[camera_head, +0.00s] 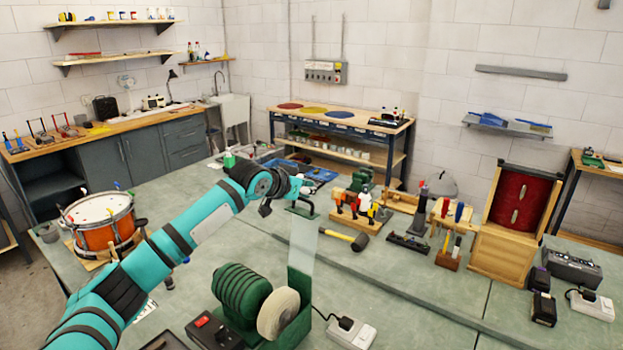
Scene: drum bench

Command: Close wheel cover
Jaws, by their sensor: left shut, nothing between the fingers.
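The green bench grinder (240,291) stands at the front middle of the bench, with a pale grinding wheel (278,313) on its right side. The wheel cover (303,245) seems to be the clear upright panel above the wheel, with a dark green piece at its top. It looks raised, leaving the wheel's face exposed. My left gripper (298,192) reaches in from the left, over the grinder, and is shut and empty. It is close to the top of the cover; I cannot tell whether they touch. My right gripper is not in view.
An orange drum (102,222) stands at the left. A mallet (347,238), tool holders and a wooden cabinet with a red front (520,207) are to the right. A power strip (350,333) lies right of the grinder. Bare bench top lies between the grinder and the right-hand tools.

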